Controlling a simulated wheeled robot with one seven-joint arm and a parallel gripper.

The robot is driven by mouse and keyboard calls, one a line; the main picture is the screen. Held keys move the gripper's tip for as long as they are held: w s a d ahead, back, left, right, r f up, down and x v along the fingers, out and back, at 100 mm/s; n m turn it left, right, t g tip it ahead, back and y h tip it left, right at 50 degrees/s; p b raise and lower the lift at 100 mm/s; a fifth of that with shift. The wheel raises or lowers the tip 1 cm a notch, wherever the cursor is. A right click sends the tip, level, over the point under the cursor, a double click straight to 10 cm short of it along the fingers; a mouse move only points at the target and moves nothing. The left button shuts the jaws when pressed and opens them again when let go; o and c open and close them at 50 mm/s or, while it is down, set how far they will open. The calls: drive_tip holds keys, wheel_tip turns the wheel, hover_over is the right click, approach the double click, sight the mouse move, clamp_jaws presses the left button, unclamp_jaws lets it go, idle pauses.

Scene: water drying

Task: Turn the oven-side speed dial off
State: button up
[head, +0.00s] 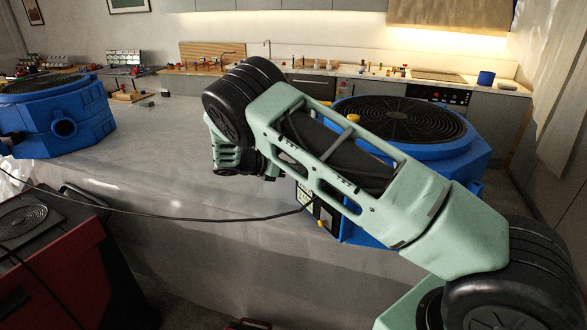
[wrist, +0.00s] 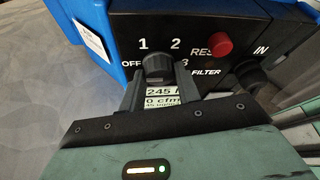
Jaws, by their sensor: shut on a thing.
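The speed dial (wrist: 157,64) is a black knob on the black panel of a blue air mover, with OFF, 1, 2 and 3 printed around it. My gripper (wrist: 158,80) is shut on the dial in the wrist view, one finger on each side. I cannot tell which mark the dial points to. In the head view the oven-side blue air mover (head: 465,160) stands on the right, nearer the oven (head: 437,96). My arm crosses in front of it and hides the dial there.
A red button (wrist: 219,44) and a dark round socket (wrist: 250,73) sit right of the dial. A second blue air mover (head: 85,125) stands at the left. A black cable (head: 200,213) runs to the panel. The grey surface (head: 165,150) between the machines is mostly clear.

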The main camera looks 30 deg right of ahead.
drive_tip(key=o, duration=1)
drive_tip(key=shift+c, duration=0.2)
drive_tip(key=shift+a, duration=0.1)
drive_tip(key=b+v, duration=0.6)
drive_tip(key=v, duration=1.1)
drive_tip(key=shift+a+b, duration=0.2)
drive_tip(key=shift+b, duration=0.2)
drive_tip(key=shift+s, duration=0.1)
